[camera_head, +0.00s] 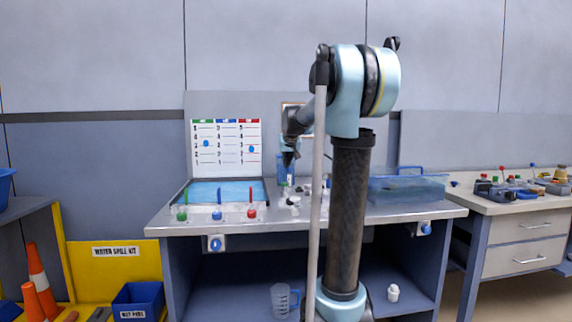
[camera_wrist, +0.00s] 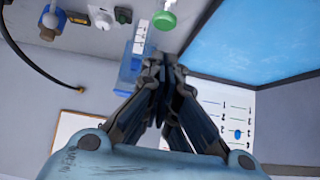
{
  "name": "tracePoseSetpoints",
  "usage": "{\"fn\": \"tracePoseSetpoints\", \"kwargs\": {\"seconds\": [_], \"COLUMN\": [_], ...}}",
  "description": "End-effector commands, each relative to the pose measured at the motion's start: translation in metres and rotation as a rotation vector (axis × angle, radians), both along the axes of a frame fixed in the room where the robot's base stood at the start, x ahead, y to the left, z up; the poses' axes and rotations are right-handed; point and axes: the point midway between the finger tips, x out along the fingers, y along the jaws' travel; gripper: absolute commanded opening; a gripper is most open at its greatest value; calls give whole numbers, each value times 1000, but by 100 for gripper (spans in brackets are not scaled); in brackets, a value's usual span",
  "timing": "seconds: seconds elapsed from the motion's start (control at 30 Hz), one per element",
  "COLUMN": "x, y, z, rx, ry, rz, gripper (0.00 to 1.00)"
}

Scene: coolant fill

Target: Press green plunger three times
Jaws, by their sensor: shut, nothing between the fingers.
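A round green knob on a pale base, apparently the green plunger (camera_wrist: 165,20), shows at the top of the wrist view, beyond my fingertips and apart from them. My gripper (camera_wrist: 160,72) is shut and empty, its fingertips together. In the head view my gripper (camera_head: 289,158) is above the middle of the bench, in front of a blue container (camera_head: 283,172). The same container (camera_wrist: 131,66) is beside the fingertips in the wrist view, with a white marked strip. A green handle with an upright rod (camera_head: 182,215) also stands at the bench's left front; I cannot tell whether it is a plunger.
Blue (camera_head: 217,214) and red (camera_head: 251,213) handles stand beside the green one. A blue-topped tray (camera_head: 222,190) and a chart board (camera_head: 226,148) are behind them. Small white fittings (camera_head: 293,201) are under my gripper. A clear blue tank (camera_head: 408,189) is at the right.

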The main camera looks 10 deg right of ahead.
Motion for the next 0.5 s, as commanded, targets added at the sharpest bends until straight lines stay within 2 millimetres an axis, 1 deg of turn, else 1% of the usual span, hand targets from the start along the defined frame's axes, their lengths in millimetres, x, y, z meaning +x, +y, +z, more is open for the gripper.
{"fn": "tracePoseSetpoints", "kwargs": {"seconds": [0.17, 0.4, 0.5], "x": [0, -1, -1], "y": [0, -1, -1], "z": [4, 27, 29], "rx": [0, 0, 0], "ry": [0, 2, 2], "rz": [0, 0, 0], "gripper": [0, 0, 0]}}
